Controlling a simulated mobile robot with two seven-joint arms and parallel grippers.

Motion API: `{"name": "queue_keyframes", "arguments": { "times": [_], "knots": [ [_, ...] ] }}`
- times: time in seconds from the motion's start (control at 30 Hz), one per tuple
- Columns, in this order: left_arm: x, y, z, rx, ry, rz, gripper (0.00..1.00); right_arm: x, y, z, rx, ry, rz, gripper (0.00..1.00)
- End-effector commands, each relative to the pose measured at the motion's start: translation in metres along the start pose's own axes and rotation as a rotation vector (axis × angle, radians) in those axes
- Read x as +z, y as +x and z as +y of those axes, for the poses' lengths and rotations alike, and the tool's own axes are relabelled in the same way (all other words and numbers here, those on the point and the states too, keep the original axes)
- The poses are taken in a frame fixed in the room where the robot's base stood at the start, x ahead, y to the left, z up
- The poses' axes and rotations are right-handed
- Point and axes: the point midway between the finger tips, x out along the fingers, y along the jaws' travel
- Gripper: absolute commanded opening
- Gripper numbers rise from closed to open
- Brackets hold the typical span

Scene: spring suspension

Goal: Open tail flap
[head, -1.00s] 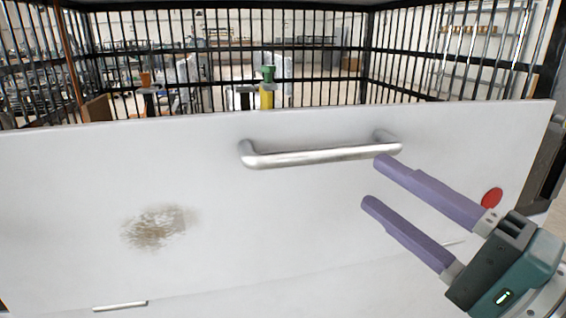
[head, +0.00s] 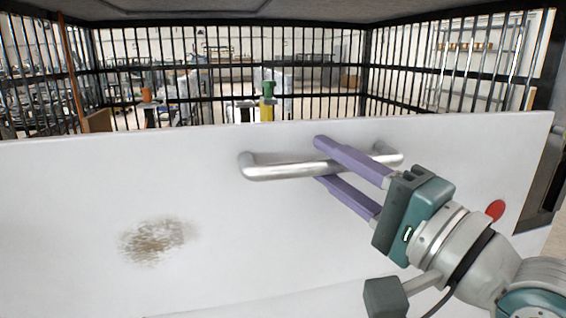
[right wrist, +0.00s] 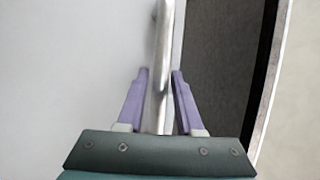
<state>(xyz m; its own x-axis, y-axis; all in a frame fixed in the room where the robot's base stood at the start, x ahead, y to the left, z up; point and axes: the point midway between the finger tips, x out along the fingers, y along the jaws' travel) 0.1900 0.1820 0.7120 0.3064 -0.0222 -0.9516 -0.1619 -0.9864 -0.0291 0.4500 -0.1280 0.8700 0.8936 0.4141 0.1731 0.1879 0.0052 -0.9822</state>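The tail flap is a wide white panel (head: 260,235) standing upright across the head view, with a brown smudge on its left part. A silver bar handle (head: 270,172) is fixed near its top edge; the handle also runs up the middle of the right wrist view (right wrist: 161,60). My right gripper (head: 320,162) is open, with one purple finger above the bar and one below it. In the right wrist view, the fingers (right wrist: 160,72) stand on either side of the bar; contact is unclear. My left gripper is not in view.
Behind the panel is a cage-like space with black bars (head: 230,75). A yellow and green object (head: 267,102) and an orange-topped object (head: 146,95) show beyond its top edge. A red disc (head: 495,210) is on the panel's right side.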

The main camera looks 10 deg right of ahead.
Motion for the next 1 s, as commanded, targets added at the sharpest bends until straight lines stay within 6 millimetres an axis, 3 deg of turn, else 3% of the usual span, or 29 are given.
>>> {"name": "queue_keyframes", "arguments": {
  "times": [0.03, 0.3, 1.0],
  "knots": [
    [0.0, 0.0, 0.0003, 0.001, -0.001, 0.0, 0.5, 0.0, -0.0001, 0.0, 0.0, 0.0, 0.0, 0.28],
    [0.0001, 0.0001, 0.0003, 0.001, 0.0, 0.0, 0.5, -0.0001, -0.0002, 0.0, 0.0, 0.0, 0.0, 0.0],
    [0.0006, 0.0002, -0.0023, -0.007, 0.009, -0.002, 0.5, -0.0001, -0.0002, -0.0001, -0.001, 0.0, 0.0, 0.0]
  ]
}}
